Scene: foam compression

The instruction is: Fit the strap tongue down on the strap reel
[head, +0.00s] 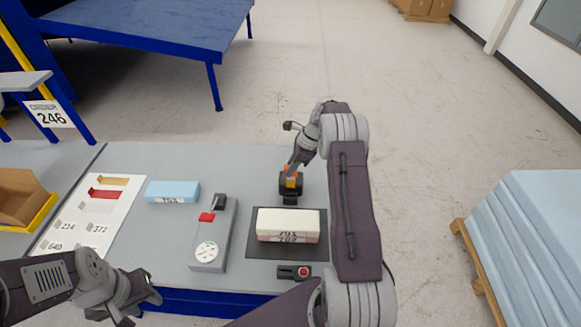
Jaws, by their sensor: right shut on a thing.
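The strap reel (284,190) is a small dark unit at the back of the grey bench, behind the foam stack. An orange piece, which looks like the strap tongue (291,172), is at its top, under my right gripper. My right gripper (293,167) points down at the reel and is shut on this orange piece. The fingertips are small and partly hidden, so I cannot tell whether the tongue is seated in the reel or just above it. My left gripper (146,293) is low at the bench's front edge, away from the reel; its jaw opening is unclear.
A cream foam block stack (288,222) lies on a dark plate (257,251). A grey device with a dial (208,252), a blue foam block (173,192) and a white marked board (70,231) are to the left.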

